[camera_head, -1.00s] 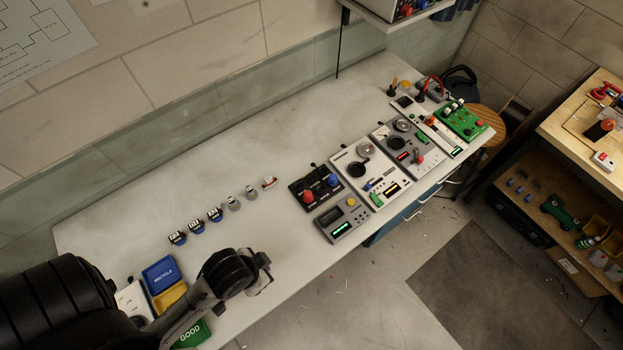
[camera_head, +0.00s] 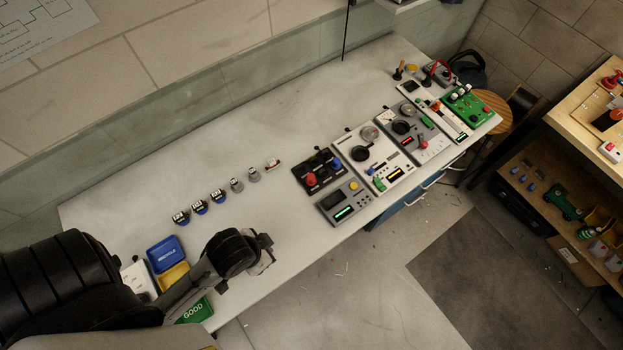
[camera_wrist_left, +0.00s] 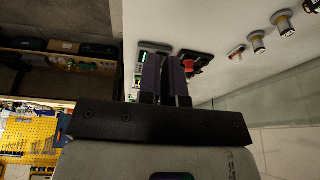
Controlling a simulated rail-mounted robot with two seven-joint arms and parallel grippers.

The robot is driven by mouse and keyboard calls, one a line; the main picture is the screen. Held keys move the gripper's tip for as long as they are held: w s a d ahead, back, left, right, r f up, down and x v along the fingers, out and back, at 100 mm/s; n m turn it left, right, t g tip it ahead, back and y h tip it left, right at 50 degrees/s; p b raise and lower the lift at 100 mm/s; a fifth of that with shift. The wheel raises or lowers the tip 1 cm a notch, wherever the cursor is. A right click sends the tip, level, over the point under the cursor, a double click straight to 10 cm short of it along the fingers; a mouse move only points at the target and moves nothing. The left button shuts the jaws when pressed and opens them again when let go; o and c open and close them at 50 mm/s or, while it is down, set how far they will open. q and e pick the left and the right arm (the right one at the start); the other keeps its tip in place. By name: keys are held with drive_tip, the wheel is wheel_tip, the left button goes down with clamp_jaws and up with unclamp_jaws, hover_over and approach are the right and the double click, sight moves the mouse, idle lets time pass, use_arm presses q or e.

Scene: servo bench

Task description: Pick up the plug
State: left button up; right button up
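My left gripper (camera_head: 266,254) hangs over the front part of the bench (camera_head: 130,200), right of the bins. In the left wrist view its two dark fingers (camera_wrist_left: 167,75) lie close together with nothing seen between them. No object is clearly marked as the plug. A small white and reddish-brown piece (camera_head: 273,164) lies at the right end of a row of small parts. It also shows in the left wrist view (camera_wrist_left: 236,52), apart from the fingers. A black box with a red knob (camera_head: 311,179) stands to its right. My right gripper is not in view.
Several small dark and grey parts (camera_head: 200,207) stand in a row. A blue bin (camera_head: 165,253), a yellow bin (camera_head: 173,277) and a green bin (camera_head: 194,311) are at the left. Instrument panels (camera_head: 372,160) line the right side. The bench's back middle is clear.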

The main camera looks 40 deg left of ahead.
use_arm(q)
drive_tip(key=o, duration=1)
drive_tip(key=shift+c, duration=0.2)
